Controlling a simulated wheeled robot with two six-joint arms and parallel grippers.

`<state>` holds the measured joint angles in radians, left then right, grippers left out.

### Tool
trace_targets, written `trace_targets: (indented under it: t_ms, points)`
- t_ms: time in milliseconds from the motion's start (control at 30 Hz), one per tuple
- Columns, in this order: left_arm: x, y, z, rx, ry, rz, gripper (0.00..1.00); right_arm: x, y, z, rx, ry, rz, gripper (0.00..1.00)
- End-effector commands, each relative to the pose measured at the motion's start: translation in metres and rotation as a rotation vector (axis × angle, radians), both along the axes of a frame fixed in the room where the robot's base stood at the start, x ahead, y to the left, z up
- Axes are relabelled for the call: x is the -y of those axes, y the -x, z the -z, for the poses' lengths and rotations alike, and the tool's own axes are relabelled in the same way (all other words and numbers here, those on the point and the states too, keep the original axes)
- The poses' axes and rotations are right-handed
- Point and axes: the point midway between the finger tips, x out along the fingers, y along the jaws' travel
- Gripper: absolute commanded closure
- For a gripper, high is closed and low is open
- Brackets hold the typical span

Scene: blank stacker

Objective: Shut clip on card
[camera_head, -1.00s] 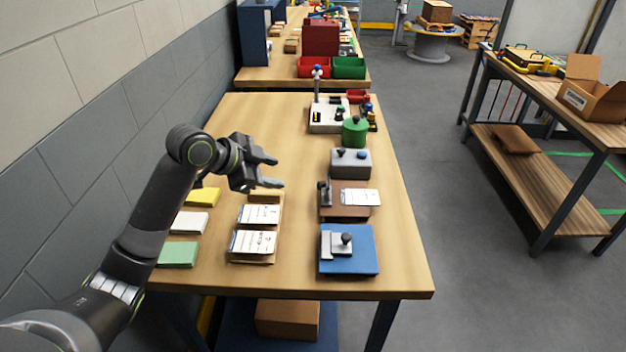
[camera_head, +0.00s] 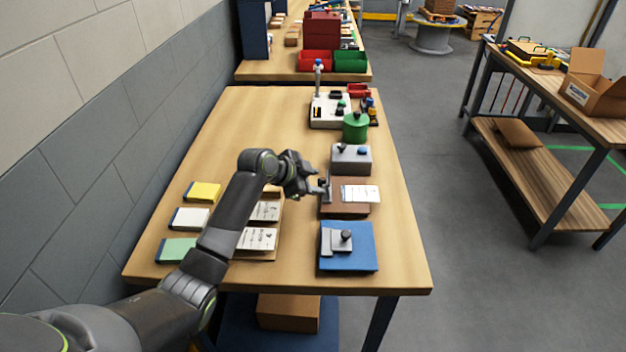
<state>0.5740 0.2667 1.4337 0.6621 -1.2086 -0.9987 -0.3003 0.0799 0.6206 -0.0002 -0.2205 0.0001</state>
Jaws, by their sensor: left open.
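A white card (camera_head: 360,194) lies on a brown block (camera_head: 345,209) at the middle right of the table. A dark upright clip (camera_head: 327,190) stands at the block's left end, beside the card's left edge. My left gripper (camera_head: 318,187) is open, with its fingers at the left side of the clip. Whether they touch it I cannot tell, as the fingers partly overlap the clip in the view. My right gripper does not show.
A blue plate (camera_head: 362,262) with a grey fixture lies in front of the brown block, and a grey box (camera_head: 350,158) with knobs lies behind it. Printed cards on a wooden tray (camera_head: 272,254) lie under my left arm. Yellow (camera_head: 204,191), white and green pads lie at left.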

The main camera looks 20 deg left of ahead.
Motion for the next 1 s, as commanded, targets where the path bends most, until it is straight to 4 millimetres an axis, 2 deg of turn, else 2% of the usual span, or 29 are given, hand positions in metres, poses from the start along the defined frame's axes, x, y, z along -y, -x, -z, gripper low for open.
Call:
trace_targets:
  t_ms: [267,367,600,833,1000]
  points:
    - [0.0,-0.001,0.001,0.0,0.0,0.0,0.57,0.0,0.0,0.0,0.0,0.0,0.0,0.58]
    - [0.0,-0.001,0.001,0.0,0.0,0.0,0.68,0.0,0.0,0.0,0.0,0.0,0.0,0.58]
    - [0.0,-0.001,0.001,-0.001,0.0,0.001,0.99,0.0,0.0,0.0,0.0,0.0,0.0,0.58]
    - [0.001,-0.001,-0.001,-0.005,-0.012,0.001,1.0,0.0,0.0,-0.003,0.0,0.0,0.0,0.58]
    - [0.005,-0.001,-0.005,-0.021,-0.064,0.001,1.0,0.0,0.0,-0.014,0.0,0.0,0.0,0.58]
